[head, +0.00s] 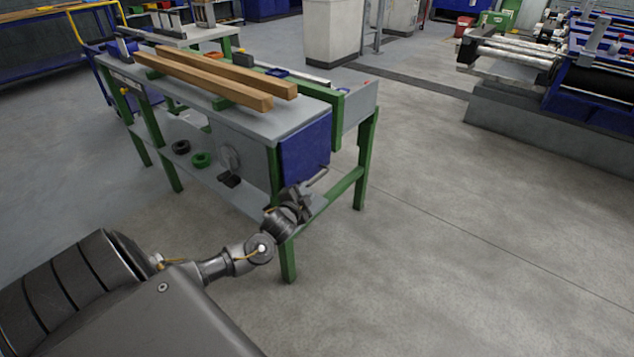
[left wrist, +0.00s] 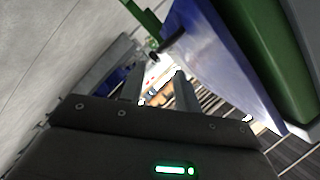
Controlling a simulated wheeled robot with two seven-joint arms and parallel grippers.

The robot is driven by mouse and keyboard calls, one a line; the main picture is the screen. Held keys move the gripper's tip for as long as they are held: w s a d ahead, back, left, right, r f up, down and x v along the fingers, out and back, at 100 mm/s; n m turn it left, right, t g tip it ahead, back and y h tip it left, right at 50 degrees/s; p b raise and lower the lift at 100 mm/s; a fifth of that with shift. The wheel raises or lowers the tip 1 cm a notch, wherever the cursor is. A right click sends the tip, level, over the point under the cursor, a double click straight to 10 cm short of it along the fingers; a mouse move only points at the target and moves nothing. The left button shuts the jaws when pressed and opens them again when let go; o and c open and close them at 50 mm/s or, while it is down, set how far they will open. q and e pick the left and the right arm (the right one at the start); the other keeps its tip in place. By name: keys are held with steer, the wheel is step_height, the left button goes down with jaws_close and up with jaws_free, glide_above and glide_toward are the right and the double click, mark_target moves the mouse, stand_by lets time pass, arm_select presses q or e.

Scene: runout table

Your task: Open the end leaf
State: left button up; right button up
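The end leaf (head: 305,150) is a blue panel hanging down at the near end of the runout table (head: 215,115). A thin bar handle (head: 319,178) shows at its lower edge. My left gripper (head: 306,192) is close to the leaf's lower edge, by the handle; I cannot tell whether it touches. In the left wrist view the blue leaf (left wrist: 215,55) slants across the upper right. The left gripper's two fingers (left wrist: 159,90) stand apart there with nothing clearly between them. A dark bar end (left wrist: 172,43) sits just beyond the fingertips. My right gripper is out of view.
Two wooden beams (head: 215,77) lie on the tabletop. The lower shelf holds a green ring (head: 201,160) and a black ring (head: 181,147). A green table leg (head: 288,258) stands close to my left wrist. The floor to the right is clear up to the roller machine (head: 560,110).

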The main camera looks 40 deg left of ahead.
mark_target(316, 180)
arm_select(q)
steer(key=b+x, duration=0.2)
steer(key=x, duration=0.6)
steer(key=shift+w+a+f, duration=0.15)
steer(key=shift+w+f, duration=0.1)
steer(key=shift+w, duration=0.05)
steer(key=shift+w+a+f, duration=0.1)
steer(key=shift+w+a, duration=0.1)
steer(key=shift+w, duration=0.45)
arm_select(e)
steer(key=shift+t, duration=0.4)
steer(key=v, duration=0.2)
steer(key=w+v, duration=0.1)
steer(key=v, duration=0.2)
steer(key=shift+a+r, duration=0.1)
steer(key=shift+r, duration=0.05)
arm_select(q)
jaws_close()
steer(key=shift+d, duration=0.15)
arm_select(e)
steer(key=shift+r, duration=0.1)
